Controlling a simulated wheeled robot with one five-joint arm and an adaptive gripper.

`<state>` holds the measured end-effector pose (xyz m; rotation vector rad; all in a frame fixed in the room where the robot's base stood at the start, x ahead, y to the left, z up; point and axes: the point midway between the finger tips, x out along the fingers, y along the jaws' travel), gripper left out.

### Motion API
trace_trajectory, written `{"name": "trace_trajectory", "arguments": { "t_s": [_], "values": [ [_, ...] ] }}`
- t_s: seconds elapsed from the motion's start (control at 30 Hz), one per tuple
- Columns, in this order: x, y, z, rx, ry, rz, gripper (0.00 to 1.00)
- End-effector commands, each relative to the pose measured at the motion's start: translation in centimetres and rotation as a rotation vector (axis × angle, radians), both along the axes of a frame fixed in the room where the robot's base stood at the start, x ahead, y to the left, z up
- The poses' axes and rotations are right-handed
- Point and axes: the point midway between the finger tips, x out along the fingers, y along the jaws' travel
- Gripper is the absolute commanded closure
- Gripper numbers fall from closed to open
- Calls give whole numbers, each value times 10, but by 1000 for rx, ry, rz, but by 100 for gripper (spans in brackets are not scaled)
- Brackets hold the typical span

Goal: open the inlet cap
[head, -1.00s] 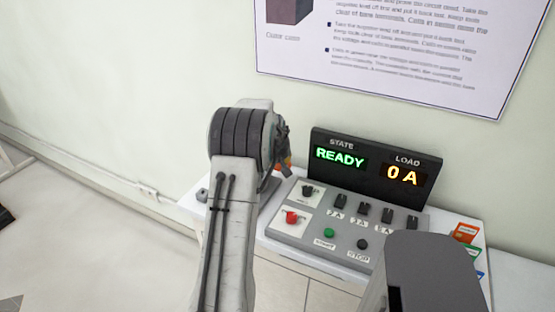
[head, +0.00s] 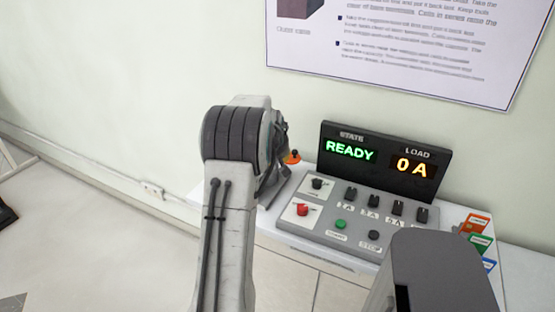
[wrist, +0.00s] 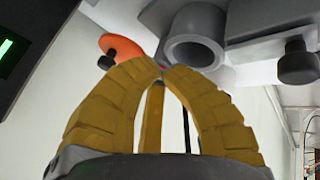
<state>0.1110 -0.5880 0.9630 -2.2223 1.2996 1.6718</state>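My gripper (wrist: 164,72) has yellow ribbed fingers whose tips meet in the wrist view; I see nothing clearly held between them. A grey hollow round collar (wrist: 193,40), its mouth open, lies just beyond the fingertips. An orange rounded piece (wrist: 121,48) sits left of it, partly behind the left finger; I cannot tell whether this is the inlet cap. In the head view a small orange piece (head: 293,157) shows just right of my arm's wrist, beside the console. My gripper's fingers are hidden there behind my arm.
The console (head: 340,225) carries knobs, buttons and a display (head: 385,165) reading READY and 0 A. It stands on a white table (head: 285,238) against the wall. Coloured cards (head: 480,243) stand at the right. Dark knobs (wrist: 297,65) sit near the collar.

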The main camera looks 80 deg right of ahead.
Motion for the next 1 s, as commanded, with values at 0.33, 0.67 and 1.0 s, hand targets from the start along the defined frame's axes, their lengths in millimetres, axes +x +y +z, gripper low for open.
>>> {"name": "trace_trajectory", "arguments": {
  "t_s": [0.33,0.67,1.0],
  "values": [
    [-2,26,38,-3,0,0,100],
    [-5,50,72,-1,1,0,100],
    [-5,57,82,1,0,0,100]
  ]
}}
